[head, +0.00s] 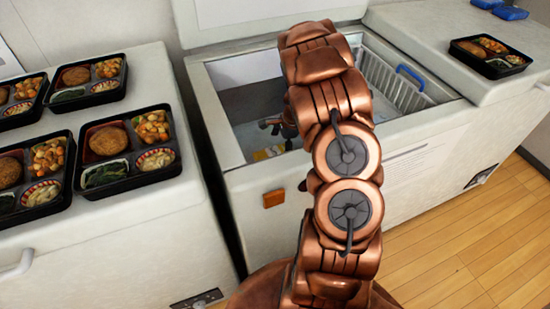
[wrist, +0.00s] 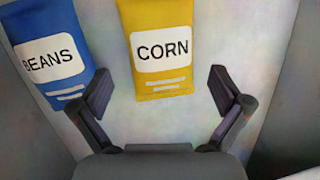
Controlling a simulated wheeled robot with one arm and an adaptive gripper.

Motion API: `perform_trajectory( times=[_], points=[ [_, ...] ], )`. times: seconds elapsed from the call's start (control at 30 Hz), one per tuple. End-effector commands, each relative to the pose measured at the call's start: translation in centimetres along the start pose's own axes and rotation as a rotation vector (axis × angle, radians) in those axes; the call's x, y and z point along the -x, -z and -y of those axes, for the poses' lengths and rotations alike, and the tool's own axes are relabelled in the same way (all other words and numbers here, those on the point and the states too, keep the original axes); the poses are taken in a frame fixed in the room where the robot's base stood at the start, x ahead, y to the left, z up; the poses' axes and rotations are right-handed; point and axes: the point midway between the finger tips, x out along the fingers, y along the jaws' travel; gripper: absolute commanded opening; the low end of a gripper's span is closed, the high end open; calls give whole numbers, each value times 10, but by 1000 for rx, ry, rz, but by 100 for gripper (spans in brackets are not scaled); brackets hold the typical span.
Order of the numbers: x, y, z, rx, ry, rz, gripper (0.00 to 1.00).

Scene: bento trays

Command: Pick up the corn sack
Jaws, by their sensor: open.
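In the wrist view, the yellow corn sack (wrist: 160,78) with a white CORN label lies on the pale freezer floor, its top end cut off by the picture's upper edge. My gripper (wrist: 160,92) is open, with its two dark fingers apart to the left and right of the sack's lower end. Nothing is held between them. In the head view, my gripper (head: 277,129) is inside the open chest freezer (head: 265,183), partly hidden behind my arm. A small yellow patch shows low inside the freezer beneath it; I cannot tell its label there.
A blue beans sack (wrist: 50,58) lies left of the corn sack, close to my left finger. A wire basket (head: 395,80) with a blue handle hangs at the freezer's right. Bento trays (head: 128,150) stand on the left freezer, and one (head: 490,57) on the right lid.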

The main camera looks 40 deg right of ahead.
Motion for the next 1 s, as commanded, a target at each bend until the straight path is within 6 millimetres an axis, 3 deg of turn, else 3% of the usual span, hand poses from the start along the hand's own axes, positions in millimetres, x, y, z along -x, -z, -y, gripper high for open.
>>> perform_trajectory(
  times=[0.5, 0.83, 1.0],
  points=[
    [-54, 0, 2, 2, -1, 1, 100],
    [-58, 0, 2, 2, 1, 0, 100],
    [-58, 0, 2, 2, 1, -1, 82]
  ],
)
